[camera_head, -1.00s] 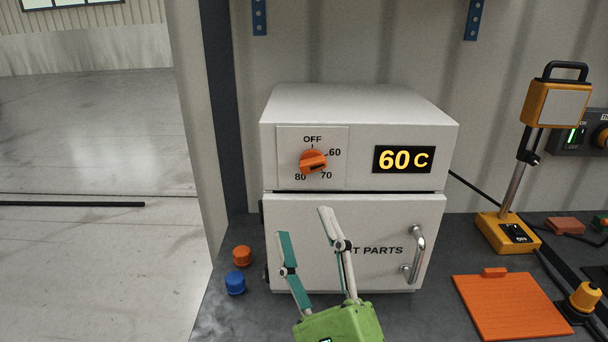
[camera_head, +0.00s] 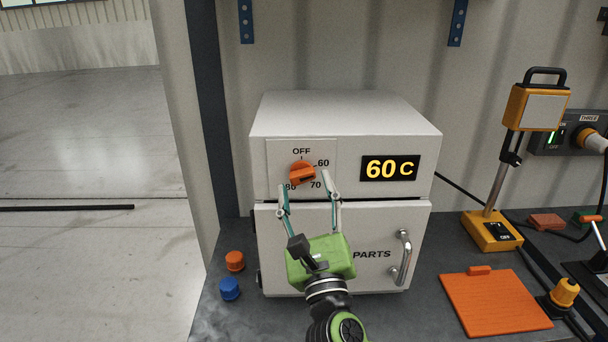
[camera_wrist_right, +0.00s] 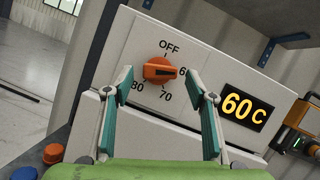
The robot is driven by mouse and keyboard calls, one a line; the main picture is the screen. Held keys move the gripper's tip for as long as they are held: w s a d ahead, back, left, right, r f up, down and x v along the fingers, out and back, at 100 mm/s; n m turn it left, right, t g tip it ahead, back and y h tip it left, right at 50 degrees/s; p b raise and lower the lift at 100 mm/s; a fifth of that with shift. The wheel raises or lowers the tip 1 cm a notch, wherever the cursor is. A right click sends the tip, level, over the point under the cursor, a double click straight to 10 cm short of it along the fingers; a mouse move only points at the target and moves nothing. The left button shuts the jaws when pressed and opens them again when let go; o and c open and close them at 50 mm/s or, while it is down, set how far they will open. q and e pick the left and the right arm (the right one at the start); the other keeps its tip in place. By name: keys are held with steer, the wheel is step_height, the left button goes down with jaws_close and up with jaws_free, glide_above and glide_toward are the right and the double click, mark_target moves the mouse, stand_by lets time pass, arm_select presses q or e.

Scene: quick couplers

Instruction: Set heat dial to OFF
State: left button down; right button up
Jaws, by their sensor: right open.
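The orange heat dial (camera_head: 302,173) is on the upper left front of a white oven (camera_head: 350,115), with OFF, 60, 70 and 80 marked around it. Its dark pointer mark is turned toward 60, and the display (camera_head: 390,168) reads 60 C. In the right wrist view the dial (camera_wrist_right: 158,70) shows between the fingertips, beyond them. My right gripper (camera_head: 307,185) is open, its two fingers pointing up at the dial from just below. Contact with the dial cannot be made out. My left gripper is not in view.
The oven door has a metal handle (camera_head: 404,258) on its right. Orange (camera_head: 235,261) and blue (camera_head: 230,289) caps lie left of the oven. An orange board (camera_head: 495,305) and a yellow-based stand (camera_head: 492,231) are on the right.

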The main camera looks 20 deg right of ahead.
steer(key=shift+x, duration=1.15)
steer(key=c, duration=1.1)
